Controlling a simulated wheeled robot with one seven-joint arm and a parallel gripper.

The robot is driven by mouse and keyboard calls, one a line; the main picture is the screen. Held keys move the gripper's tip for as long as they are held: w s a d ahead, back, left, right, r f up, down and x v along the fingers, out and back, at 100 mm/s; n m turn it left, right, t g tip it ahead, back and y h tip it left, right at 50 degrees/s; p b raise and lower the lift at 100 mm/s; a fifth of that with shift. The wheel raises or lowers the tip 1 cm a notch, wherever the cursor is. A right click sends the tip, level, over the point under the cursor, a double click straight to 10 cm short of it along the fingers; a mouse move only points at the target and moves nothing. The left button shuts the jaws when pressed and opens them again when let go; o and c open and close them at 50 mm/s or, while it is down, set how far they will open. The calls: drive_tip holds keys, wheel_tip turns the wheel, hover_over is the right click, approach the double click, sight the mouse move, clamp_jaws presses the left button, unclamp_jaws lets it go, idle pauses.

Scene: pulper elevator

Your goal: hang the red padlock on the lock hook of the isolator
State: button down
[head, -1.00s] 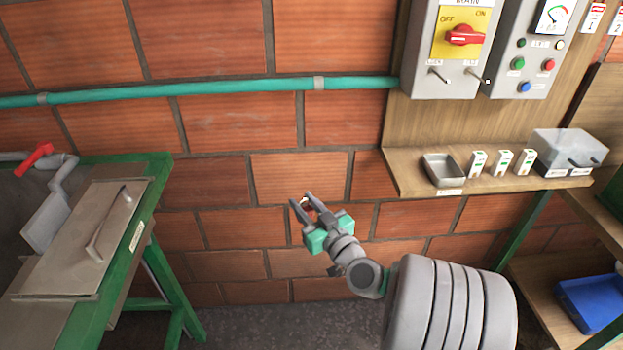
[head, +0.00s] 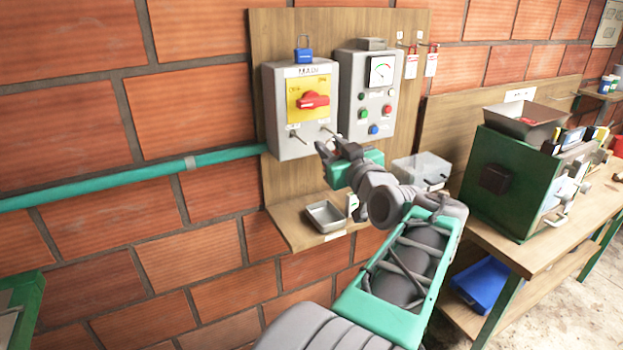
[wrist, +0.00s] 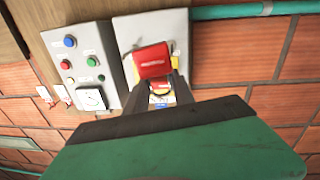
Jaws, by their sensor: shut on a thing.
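The red padlock (wrist: 152,62) is held at the fingertips of my gripper (wrist: 155,84), which is shut on it. A dark loop, apparently its shackle, shows between the fingers. In the head view my gripper (head: 330,150) is just below the lower right of the grey isolator box (head: 272,110), and the padlock cannot be made out there. The isolator has a yellow plate with a red rotary handle (head: 313,99). Two small metal pegs stick out below, a left one (head: 297,137) and a right one (head: 329,131); their labels are unreadable. In the wrist view the padlock covers part of the isolator (wrist: 180,22).
A blue padlock (head: 304,56) is at the isolator's top edge. A gauge-and-button panel (head: 346,90) stands close on the right. Below are a shelf (head: 290,235), a metal tray (head: 325,214) and a clear box (head: 421,168). A green pipe (head: 120,176) runs in from the left.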

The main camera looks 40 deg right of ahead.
drive_tip(key=shift+w+a+r+n+y, duration=0.25)
drive_tip(key=shift+a+r+n+y, duration=0.05)
drive_tip(key=shift+r, duration=0.2)
drive_tip(key=shift+w+a+f+n+y, duration=0.1)
drive_tip(key=shift+f+n+y, duration=0.1)
drive_tip(key=shift+f, duration=0.45)
drive_tip(key=shift+w+a+f+n+y, duration=0.1)
drive_tip(key=shift+f+n, duration=0.1)
drive_tip(key=shift+f, duration=0.4)
drive_tip(key=shift+t, duration=0.3)
drive_tip(key=shift+w, duration=0.15)
drive_tip(key=shift+f+p+x, duration=0.15)
drive_tip(key=shift+p+x, duration=1.45)
drive_tip(key=shift+x, duration=0.25)
drive_tip(key=shift+f+p+x, duration=0.1)
drive_tip(key=shift+p+x, duration=1.45)
drive_tip(key=shift+x, duration=0.35)
drive_tip(key=shift+w+d+f+b, duration=0.1)
drive_tip(key=shift+w+f+b, duration=0.3)
drive_tip(key=shift+f+b, duration=0.3)
drive_tip(key=shift+w+d+b, duration=0.1)
drive_tip(key=shift+w+b, duration=0.15)
drive_tip(key=shift+b, duration=0.55)
